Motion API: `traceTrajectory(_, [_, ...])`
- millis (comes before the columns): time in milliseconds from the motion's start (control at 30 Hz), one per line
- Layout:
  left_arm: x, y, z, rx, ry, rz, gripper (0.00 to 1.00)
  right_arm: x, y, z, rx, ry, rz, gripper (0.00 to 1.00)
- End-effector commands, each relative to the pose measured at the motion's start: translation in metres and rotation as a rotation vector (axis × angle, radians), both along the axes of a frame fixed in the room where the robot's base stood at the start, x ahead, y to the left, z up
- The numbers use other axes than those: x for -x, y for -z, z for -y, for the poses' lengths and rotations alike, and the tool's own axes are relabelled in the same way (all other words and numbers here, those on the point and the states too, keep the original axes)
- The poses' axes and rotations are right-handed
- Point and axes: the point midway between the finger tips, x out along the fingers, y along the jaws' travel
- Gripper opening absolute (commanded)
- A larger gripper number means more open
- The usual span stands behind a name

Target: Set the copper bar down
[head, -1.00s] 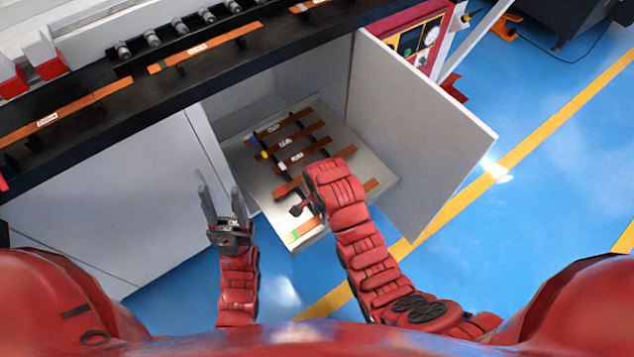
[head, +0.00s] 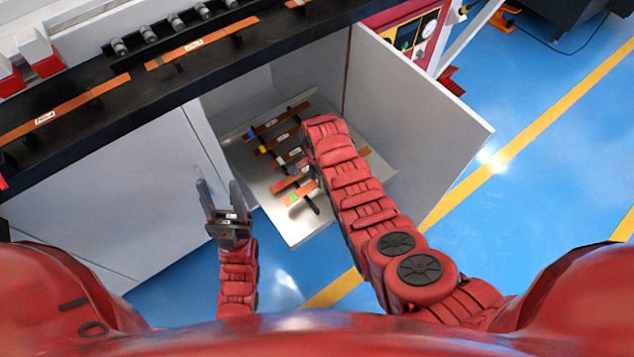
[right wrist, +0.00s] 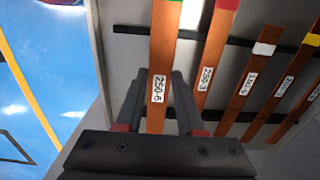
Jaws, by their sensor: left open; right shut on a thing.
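The copper bar (right wrist: 163,50), with a green band and a label reading 250-6, lies between the fingers of my right gripper (right wrist: 157,112). In the head view the bar's green-marked end (head: 292,198) shows over the tray (head: 292,228) in the open cabinet. My right gripper is shut on the bar; in the head view my arm mostly hides the grip. The bar lies roughly parallel to the other bars and crosses over a black rail (right wrist: 135,30). I cannot tell whether it touches the rails. My left gripper (head: 221,192) is open and empty, left of the tray.
Several labelled copper bars (head: 278,122) lie on the tray, one close beside the held bar. The cabinet door (head: 420,110) stands open to the right. The closed front panel (head: 110,190) is left. More bars (head: 190,50) lie on the black bench above.

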Motion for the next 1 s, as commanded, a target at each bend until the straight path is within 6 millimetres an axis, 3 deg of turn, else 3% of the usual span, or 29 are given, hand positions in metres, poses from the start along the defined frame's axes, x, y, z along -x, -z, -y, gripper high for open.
traceTrajectory(233, [0.0,0.001,0.0,0.0,0.0,0.0,0.5,-0.002,0.008,-0.001,0.0,0.0,0.0,0.0])
traceTrajectory(500, [0.0,0.012,0.0,0.0,0.0,0.0,0.5,-0.001,0.032,0.0,0.001,0.001,-0.001,0.0])
traceTrajectory(933, [0.0,0.015,0.0,0.0,0.0,0.0,0.5,-0.001,0.038,0.0,0.0,0.0,0.001,0.0])
traceTrajectory(967, [0.0,0.014,0.0,0.0,0.0,0.0,0.5,-0.001,0.037,0.0,0.001,0.0,0.001,0.41])
traceTrajectory(1000, [0.0,0.014,0.0,0.0,0.0,0.0,0.5,-0.001,0.037,0.0,0.001,0.0,0.001,0.48])
